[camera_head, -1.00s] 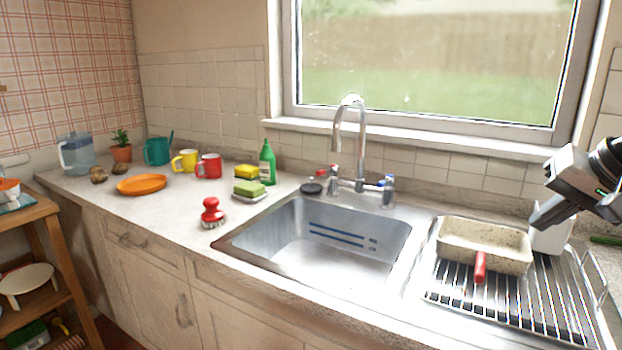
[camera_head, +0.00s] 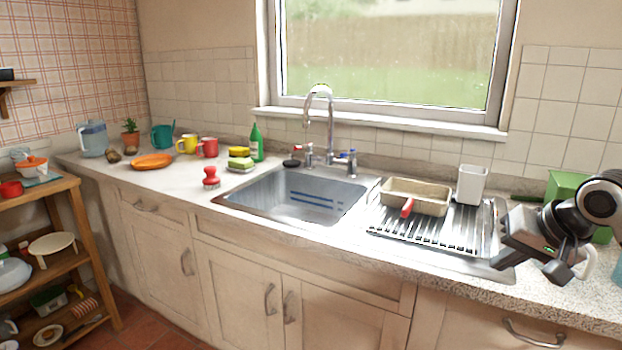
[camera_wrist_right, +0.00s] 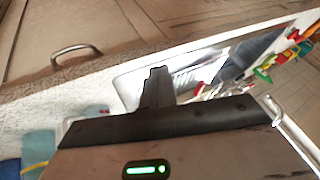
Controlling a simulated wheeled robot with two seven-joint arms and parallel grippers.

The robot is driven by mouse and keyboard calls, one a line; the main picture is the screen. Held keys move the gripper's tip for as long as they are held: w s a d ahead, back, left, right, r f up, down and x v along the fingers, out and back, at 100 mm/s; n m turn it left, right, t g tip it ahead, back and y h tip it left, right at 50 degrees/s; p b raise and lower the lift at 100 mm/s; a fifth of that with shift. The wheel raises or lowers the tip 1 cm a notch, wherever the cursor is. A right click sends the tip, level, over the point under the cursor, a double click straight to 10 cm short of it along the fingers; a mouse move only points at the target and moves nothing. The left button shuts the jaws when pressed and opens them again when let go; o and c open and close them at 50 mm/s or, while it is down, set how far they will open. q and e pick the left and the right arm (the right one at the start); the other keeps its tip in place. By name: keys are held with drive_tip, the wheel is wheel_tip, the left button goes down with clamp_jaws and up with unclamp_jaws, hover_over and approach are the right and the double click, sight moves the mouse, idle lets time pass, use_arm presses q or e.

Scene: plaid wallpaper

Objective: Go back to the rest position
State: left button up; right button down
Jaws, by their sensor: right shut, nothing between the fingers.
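My right gripper (camera_head: 498,262) is at the right of the head view, over the front of the counter just right of the drying rack (camera_head: 440,236). It is shut and empty. In the right wrist view its closed fingers (camera_wrist_right: 157,80) point toward the sink side of the counter. My left gripper is not in view.
A beige pan (camera_head: 425,197) with a red handle lies on the rack, and a white holder (camera_head: 471,184) stands behind it. The sink (camera_head: 290,197) is empty. A green box (camera_head: 566,187) is behind my right arm. A wooden shelf (camera_head: 62,190) stands at left.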

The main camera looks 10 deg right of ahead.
drive_tip(key=s+a+f+n, duration=0.2)
drive_tip(key=a+f, duration=0.3)
drive_tip(key=f, duration=0.6)
drive_tip(key=s+a+f+n, duration=0.2)
drive_tip(key=a+f, duration=0.4)
drive_tip(key=f, duration=0.5)
drive_tip(key=s+a+f+n+t+y, duration=0.1)
drive_tip(key=s+a+f+n, duration=0.1)
drive_tip(key=s+a, duration=0.3)
drive_tip(key=s+a+f+n+t+y, duration=0.1)
drive_tip(key=s+a+f+n+t, duration=0.1)
drive_tip(key=a, duration=1.1)
drive_tip(key=s+f+n, duration=0.1)
drive_tip(key=s+f, duration=0.1)
drive_tip(key=s, duration=0.1)
drive_tip(key=shift+s+a+f+t, duration=0.2)
drive_tip(key=shift+s+f+t, duration=0.1)
